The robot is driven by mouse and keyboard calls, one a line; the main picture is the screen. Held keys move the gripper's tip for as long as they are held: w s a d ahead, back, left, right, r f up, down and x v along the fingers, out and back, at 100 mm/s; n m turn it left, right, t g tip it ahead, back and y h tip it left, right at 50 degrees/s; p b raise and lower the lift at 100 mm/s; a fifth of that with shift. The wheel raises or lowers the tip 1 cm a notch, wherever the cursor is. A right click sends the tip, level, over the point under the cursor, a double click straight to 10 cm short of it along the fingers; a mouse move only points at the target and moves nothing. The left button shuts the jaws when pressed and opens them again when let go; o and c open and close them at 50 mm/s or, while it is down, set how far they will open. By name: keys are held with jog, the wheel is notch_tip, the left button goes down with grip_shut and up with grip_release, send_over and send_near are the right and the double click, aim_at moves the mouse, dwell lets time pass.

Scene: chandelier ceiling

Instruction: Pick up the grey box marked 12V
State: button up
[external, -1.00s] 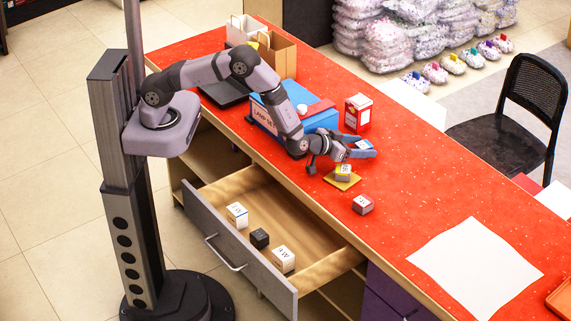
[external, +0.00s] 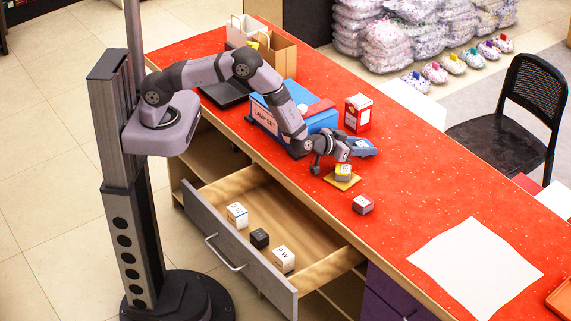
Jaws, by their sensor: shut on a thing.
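A small grey box with a yellow band and a pale top (external: 343,172) is at a yellow square pad (external: 342,182) on the red counter. My gripper (external: 338,166) is at this box from above and shut on it; the fingers partly hide it. I cannot tell whether the box touches the pad. A second small grey box with a red band and a pale top (external: 362,204) stands on the counter to the lower right, apart from my gripper. The markings on both boxes are too small to read.
An open drawer (external: 222,252) below the counter holds two white boxes (external: 283,259) and a black one (external: 259,238). A blue lamp-set box (external: 264,116), a red carton (external: 358,114) and a blue item (external: 363,148) are close to my arm. The counter's right part has a white sheet (external: 476,268).

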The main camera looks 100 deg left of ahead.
aim_at(364, 144)
notch_tip(364, 144, up, 10)
jog(key=shift+b, duration=0.65)
